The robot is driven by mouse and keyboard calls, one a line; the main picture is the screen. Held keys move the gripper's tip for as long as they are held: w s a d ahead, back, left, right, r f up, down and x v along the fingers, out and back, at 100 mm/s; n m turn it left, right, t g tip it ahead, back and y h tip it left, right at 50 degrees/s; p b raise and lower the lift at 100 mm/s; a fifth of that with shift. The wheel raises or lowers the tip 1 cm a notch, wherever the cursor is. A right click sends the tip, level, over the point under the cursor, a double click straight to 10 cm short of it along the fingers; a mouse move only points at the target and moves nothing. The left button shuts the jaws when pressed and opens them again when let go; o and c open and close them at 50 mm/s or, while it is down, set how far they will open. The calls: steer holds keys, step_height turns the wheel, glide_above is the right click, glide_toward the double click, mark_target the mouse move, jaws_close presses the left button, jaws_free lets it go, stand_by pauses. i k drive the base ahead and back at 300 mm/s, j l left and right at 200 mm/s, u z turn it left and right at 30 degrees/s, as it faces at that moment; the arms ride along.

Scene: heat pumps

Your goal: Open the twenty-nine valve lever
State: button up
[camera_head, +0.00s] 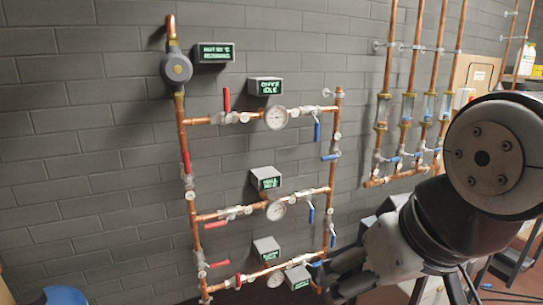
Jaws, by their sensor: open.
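Red and blue valve levers sit on a copper pipe frame (184,140) on the wall. I cannot read a number on any of them, so I cannot tell which is twenty-nine. Red levers are at the upper left (226,100), left riser (186,161), middle row (215,224) and lower left (218,265). Blue levers are at the upper right (317,131), right riser (330,157) and middle right (311,214). My gripper (329,276) is open, its dark fingers pointing left near the frame's lower right corner. I cannot tell whether it touches anything; it hides part of that corner.
Round gauges (275,118) and small grey display boxes (265,87) line the rows. A grey pump (176,68) is at the upper left. Vertical copper pipes with flow meters (408,107) stand at the right. My arm covers the lower right. The left wall is bare.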

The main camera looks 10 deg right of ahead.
mark_target(338, 154)
steer(key=z, duration=0.45)
steer(key=i+l+z, duration=0.15)
steer(key=i, duration=0.4)
steer(key=i+l+z, duration=0.15)
steer(key=i, duration=0.35)
